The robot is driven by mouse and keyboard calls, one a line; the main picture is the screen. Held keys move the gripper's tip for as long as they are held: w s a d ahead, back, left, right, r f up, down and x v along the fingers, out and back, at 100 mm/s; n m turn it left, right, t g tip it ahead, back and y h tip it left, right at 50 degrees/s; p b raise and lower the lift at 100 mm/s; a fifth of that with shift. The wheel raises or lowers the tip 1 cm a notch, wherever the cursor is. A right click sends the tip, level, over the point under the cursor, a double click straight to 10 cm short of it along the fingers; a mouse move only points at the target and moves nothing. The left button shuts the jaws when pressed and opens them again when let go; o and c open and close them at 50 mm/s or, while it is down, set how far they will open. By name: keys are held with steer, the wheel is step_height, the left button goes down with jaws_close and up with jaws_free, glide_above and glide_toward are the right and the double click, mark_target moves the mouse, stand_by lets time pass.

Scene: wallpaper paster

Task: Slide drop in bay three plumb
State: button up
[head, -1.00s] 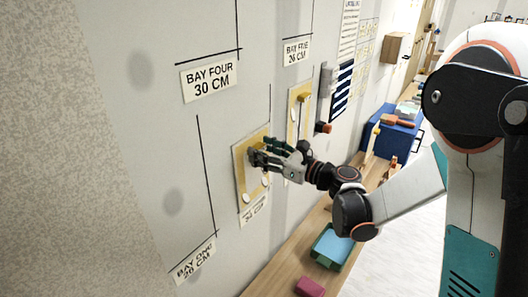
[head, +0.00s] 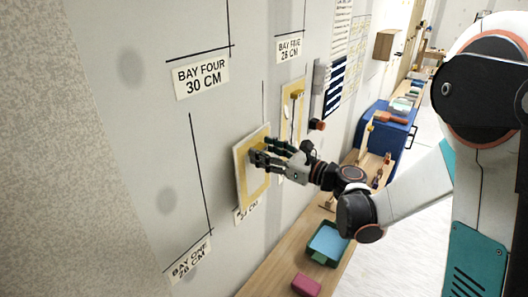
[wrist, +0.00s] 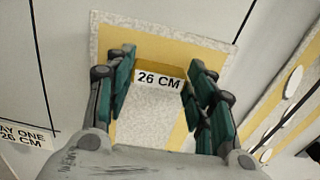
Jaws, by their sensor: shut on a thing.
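A cream wallpaper drop with a yellow band (head: 240,184) is at the wall below the bay four label; it also shows in the wrist view (wrist: 150,125). A yellow block marked 26 CM (wrist: 160,79) sticks out from its face. My gripper (head: 259,157) is shut on this block, with fingers on both sides in the wrist view. The drop's lower edge partly covers a wall label (head: 246,214) that I cannot read fully. Whether the drop touches the wall, and whether it hangs plumb, I cannot tell. No bay three label is readable.
A second drop with white ovals (head: 286,135) is close to the right, behind my gripper. Black lines mark bay four (head: 201,76) and bay one (head: 190,260). A bench (head: 262,279) below holds a green-and-blue tray (head: 326,243) and a pink block (head: 306,285).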

stand_by(0.8)
steer(key=shift+w+d+b, duration=0.1)
steer(key=shift+d+b, duration=0.05)
steer(key=shift+b, duration=0.2)
steer(key=shift+b+x, duration=0.3)
steer(key=shift+x, duration=1.25)
stand_by(1.5)
steer(key=o, duration=1.2)
steer(key=shift+c, duration=0.2)
